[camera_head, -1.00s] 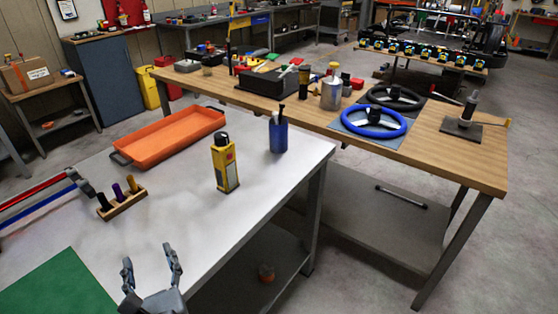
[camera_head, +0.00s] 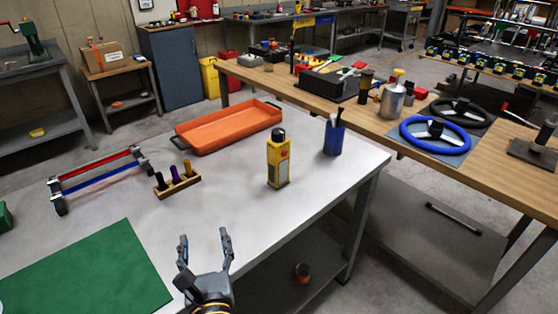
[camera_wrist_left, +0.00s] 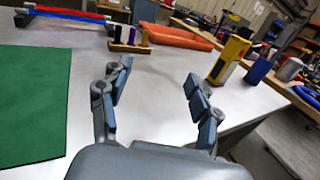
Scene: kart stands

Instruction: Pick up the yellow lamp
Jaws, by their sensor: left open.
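The yellow lamp (camera_head: 278,164) stands upright on the light grey table (camera_head: 235,190), with a dark top and a pale strip on its front. It also shows in the left wrist view (camera_wrist_left: 229,60), ahead and to the right of the fingers. My left gripper (camera_head: 205,250) is at the table's front edge, nearer than the lamp and to its left. Its fingers are apart with nothing between them, as the left wrist view (camera_wrist_left: 158,88) also shows. My right gripper is not in view.
A blue cup with tools (camera_head: 334,137) stands right of the lamp. An orange tray (camera_head: 229,128) lies behind it. A wooden holder with several handles (camera_head: 177,186), a red and blue rack (camera_head: 98,175) and a green mat (camera_head: 90,270) are to the left. Bare table surrounds the lamp.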

